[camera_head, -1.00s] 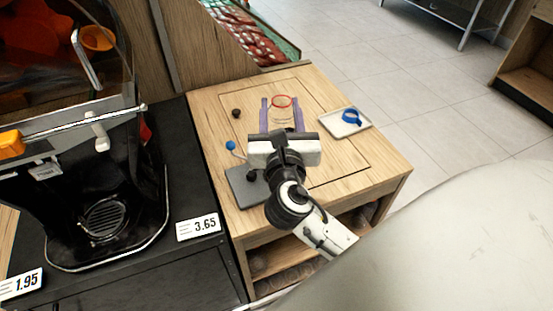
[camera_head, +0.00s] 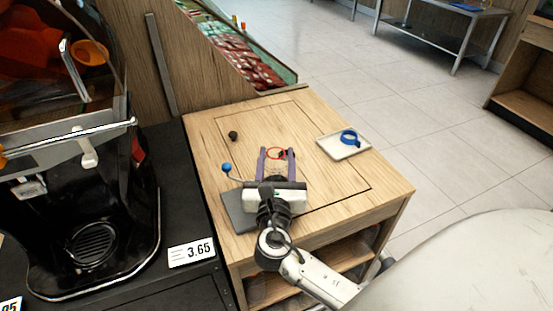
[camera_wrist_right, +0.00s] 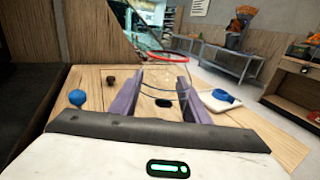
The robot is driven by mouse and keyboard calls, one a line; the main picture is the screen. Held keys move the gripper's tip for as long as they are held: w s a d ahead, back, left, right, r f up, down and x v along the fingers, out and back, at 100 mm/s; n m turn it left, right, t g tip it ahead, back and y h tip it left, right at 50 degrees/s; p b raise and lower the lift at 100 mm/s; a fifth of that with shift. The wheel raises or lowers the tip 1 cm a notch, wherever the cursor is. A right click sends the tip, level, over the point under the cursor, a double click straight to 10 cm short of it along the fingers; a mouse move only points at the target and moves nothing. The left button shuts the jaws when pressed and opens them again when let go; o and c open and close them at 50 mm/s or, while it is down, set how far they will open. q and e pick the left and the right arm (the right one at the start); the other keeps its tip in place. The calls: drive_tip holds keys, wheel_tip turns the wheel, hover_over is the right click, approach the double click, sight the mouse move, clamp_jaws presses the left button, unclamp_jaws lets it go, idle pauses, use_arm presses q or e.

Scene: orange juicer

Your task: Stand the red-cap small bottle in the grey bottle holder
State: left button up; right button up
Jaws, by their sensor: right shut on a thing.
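My right gripper (camera_head: 277,168) is shut on the red-cap small bottle, with one purple finger on each side. The bottle's red ring (camera_head: 276,153) shows between the fingertips, and its body is clear and hard to see. In the right wrist view the red ring (camera_wrist_right: 167,57) is above the fingers, and the clear body is between them. A flat grey slab (camera_head: 236,212) lies on the table left of the gripper, partly covered by it. A pale square tray (camera_head: 331,149) stands to the right. I cannot tell which of these is the bottle holder. My left gripper is not in view.
A blue ring-shaped thing (camera_head: 349,137) is on the pale tray. A blue ball (camera_head: 226,168) on a thin rod is by the grey slab. A small dark knob (camera_head: 232,135) sits at the back left. The juicer (camera_head: 75,160) is at left. The table (camera_head: 300,118) is clear behind the gripper.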

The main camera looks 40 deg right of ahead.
sight(275, 179)
drive_tip(key=shift+f, duration=0.35)
drive_tip(key=o, duration=1)
drive_tip(key=shift+r, duration=0.15)
drive_tip(key=shift+r, duration=0.3)
drive_tip(key=v, duration=0.7)
drive_tip(key=shift+a, duration=0.1)
drive_tip(key=shift+s+a, duration=0.1)
drive_tip(key=shift+s, duration=0.1)
